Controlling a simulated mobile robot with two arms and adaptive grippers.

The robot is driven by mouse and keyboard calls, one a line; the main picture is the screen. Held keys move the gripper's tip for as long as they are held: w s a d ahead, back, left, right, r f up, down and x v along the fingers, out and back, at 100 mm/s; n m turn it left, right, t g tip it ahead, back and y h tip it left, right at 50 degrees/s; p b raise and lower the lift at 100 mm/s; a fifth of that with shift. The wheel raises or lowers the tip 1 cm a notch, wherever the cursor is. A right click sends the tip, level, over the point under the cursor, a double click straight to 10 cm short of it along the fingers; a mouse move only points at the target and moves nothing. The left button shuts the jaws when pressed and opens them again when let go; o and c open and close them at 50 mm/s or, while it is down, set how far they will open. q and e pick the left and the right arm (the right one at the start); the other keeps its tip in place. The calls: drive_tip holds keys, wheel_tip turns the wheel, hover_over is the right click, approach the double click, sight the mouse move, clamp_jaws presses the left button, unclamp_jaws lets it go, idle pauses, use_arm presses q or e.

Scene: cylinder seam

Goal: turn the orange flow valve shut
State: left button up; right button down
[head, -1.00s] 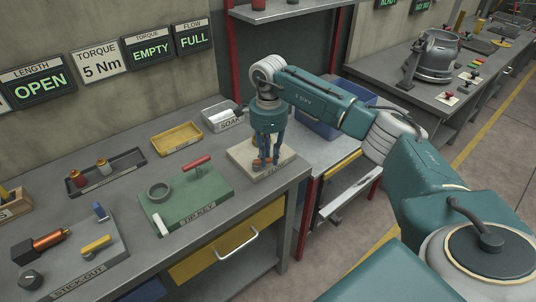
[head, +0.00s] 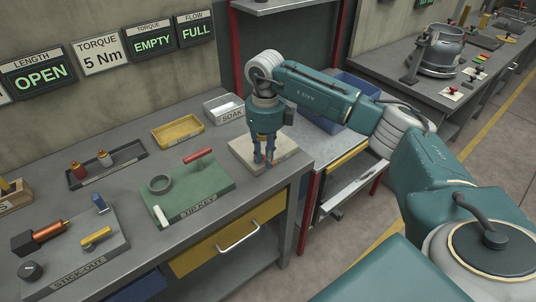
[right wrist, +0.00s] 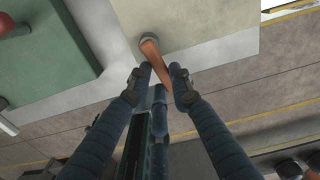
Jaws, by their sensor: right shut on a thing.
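The orange flow valve stands on a pale block at the right end of the bench (head: 240,152). In the right wrist view its orange lever (right wrist: 151,54) runs from a round pivot down between my fingertips. My right gripper (head: 265,162) points down over the block and is shut on the lever; its fingertips also show in the right wrist view (right wrist: 163,82). In the head view the fingers hide most of the valve. The FLOW sign (head: 195,31) reads FULL. My left gripper is not in view.
A green tip key plate (head: 205,188) with a red handle lies left of the valve block. A white SOAK tray (head: 224,108) and a yellow tray (head: 178,131) stand behind. The bench's front edge is close to the block, with a gap to the right.

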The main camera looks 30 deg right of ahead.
drive_tip(key=shift+a+r+m, duration=0.1)
drive_tip(key=shift+a+m, duration=0.2)
drive_tip(key=shift+m, duration=0.7)
drive_tip(key=shift+w, duration=0.1)
drive_tip(key=c, duration=1.5)
unclamp_jaws()
drive_tip(key=shift+c, duration=0.2)
wheel_tip(320, 180, up, 12)
